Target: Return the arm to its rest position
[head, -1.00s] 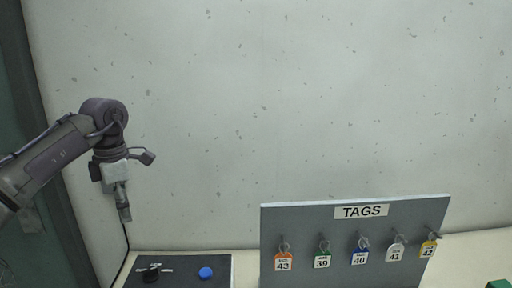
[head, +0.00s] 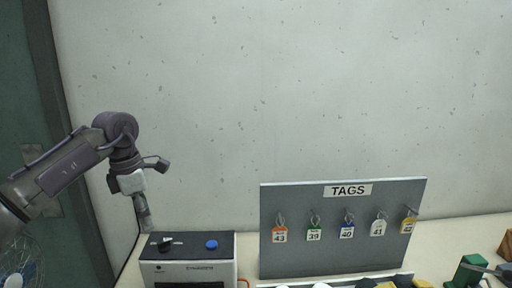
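My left arm comes in from the left, and its gripper (head: 143,219) hangs pointing down in front of the pale wall. The fingers look narrow and close together from this side, and no object shows in them. I cannot tell whether they are open or shut. The gripper is just above and left of a control box (head: 188,268) with a black knob (head: 166,244) and a blue button (head: 211,244). My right gripper cannot be made out in this view.
A grey TAGS board (head: 318,262) stands right of the box, with several numbered tags hanging on hooks. Green (head: 465,272) and brown (head: 507,245) objects stand at the lower right. Dark, white and yellow items are cut off at the bottom edge. The wall area above is clear.

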